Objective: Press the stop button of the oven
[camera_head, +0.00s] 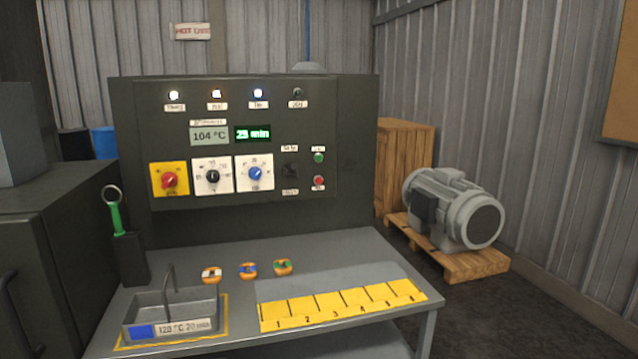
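The oven's control panel (235,140) stands upright at the back of a grey bench. A small red button (319,181) sits at its lower right, with a small green button (319,157) above it. The labels beside both buttons are too small to read. A black switch (290,171) is left of them. One display reads 104 °C (209,136) and a green one seems to read 25 min (253,133). Three of the lamps along the top are lit; the rightmost is dark. Neither of my grippers is in view.
A red knob on a yellow plate (170,180), a black knob (212,176) and a blue knob (255,173) are left of the switch. The bench holds a handled metal tray (172,312), three small rings and a numbered yellow strip (340,304). A motor (455,208) sits on a pallet.

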